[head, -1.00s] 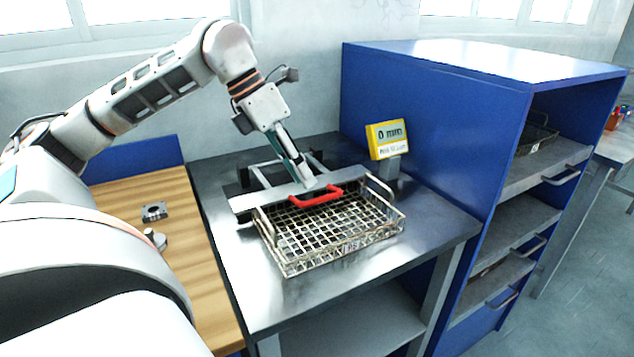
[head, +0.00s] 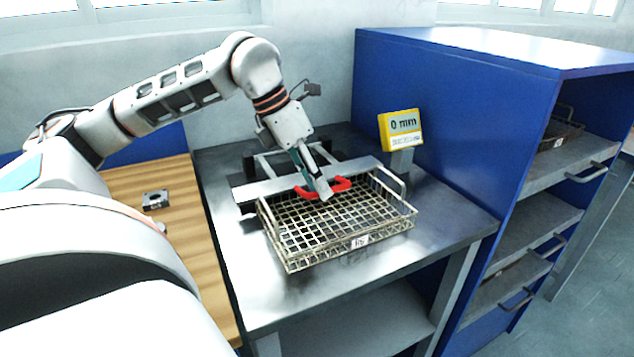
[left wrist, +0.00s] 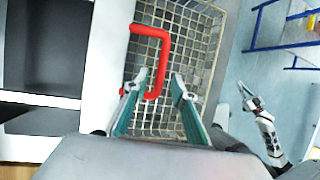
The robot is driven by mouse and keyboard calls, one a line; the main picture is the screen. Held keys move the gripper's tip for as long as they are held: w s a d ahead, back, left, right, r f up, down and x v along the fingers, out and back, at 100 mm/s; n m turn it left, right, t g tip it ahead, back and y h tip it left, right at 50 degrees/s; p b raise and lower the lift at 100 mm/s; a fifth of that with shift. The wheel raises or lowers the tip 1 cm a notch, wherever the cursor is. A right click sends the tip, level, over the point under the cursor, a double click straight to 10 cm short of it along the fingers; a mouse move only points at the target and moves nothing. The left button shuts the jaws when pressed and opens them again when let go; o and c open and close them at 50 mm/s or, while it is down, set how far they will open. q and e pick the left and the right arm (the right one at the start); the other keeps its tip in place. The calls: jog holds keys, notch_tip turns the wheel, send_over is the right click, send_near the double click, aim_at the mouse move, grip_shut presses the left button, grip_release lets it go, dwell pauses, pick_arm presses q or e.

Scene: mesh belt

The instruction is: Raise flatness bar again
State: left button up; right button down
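The flatness bar (head: 262,191) is a grey bar across the back part of a wire mesh basket (head: 290,262), with a red U-shaped handle (head: 343,184) on its front side. It looks level and low over the basket; I cannot tell if it touches the mesh. My left gripper (head: 325,197) points down at the handle and hides its middle. In the left wrist view my left gripper (left wrist: 157,82) is open, its fingers apart with the red handle (left wrist: 164,55) reaching between them. My right gripper (left wrist: 252,98) shows small at the right there; its fingers are unclear.
A yellow display (head: 401,130) reading "0 mm" stands behind the basket at the right. A blue cabinet (head: 440,110) with shelves walls off the right side. A wooden board (head: 185,225) with a small metal part (head: 155,199) lies left. The steel table (head: 440,235) is clear in front.

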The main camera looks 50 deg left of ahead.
pick_arm(q)
grip_shut()
jog(key=shift+r, duration=0.1)
